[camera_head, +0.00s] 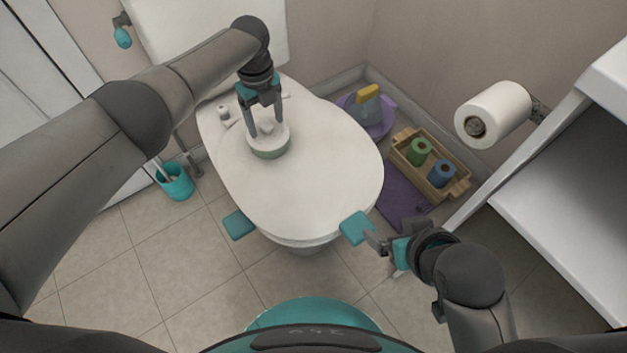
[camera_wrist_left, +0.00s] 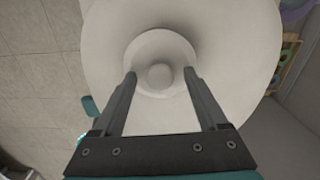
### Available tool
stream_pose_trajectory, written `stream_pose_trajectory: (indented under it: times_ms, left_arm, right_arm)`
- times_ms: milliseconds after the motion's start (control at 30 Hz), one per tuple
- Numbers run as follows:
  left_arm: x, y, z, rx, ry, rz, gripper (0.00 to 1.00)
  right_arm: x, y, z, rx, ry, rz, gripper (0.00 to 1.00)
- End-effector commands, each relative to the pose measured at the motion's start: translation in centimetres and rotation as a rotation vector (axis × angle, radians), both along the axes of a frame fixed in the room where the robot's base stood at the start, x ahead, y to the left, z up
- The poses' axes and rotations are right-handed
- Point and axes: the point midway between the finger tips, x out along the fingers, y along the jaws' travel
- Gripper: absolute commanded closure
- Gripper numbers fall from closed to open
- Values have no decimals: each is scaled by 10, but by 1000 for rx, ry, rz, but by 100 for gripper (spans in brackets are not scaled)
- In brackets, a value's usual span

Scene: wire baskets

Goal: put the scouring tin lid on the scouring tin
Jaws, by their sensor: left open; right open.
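The scouring tin (camera_head: 268,153) stands upright on the closed white toilet lid, showing a green side band. The white scouring tin lid (camera_head: 282,137), round with a middle knob, appears to rest on top of it. In the left wrist view the lid (camera_wrist_left: 158,48) is seen from above and hides the tin. My left gripper (camera_head: 267,134) points down over the lid. Its open fingers (camera_wrist_left: 159,73) stand on either side of the knob with gaps between. My right gripper (camera_head: 377,250) is open and empty by the toilet's front right; its fingers are partly hidden.
A wooden tray (camera_head: 460,187) with a green roll and a blue roll stands right of the toilet, by a purple basin (camera_head: 375,122). A toilet paper roll (camera_head: 493,113) hangs on the right wall. A teal brush holder (camera_head: 175,181) stands left. The front of the toilet lid (camera_head: 315,200) is clear.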

Motion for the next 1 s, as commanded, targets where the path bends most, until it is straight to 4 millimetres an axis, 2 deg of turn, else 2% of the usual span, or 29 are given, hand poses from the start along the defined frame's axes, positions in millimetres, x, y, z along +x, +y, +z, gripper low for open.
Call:
stream_pose_trajectory:
  times_ms: [467, 1000]
  left_arm:
    - [0, 0, 1, 0, 0, 0, 24]
    - [0, 0, 22, 0, 0, 0, 24]
  right_arm:
    - [0, 0, 1, 0, 0, 0, 8]
    - [0, 0, 20, 0, 0, 0, 8]
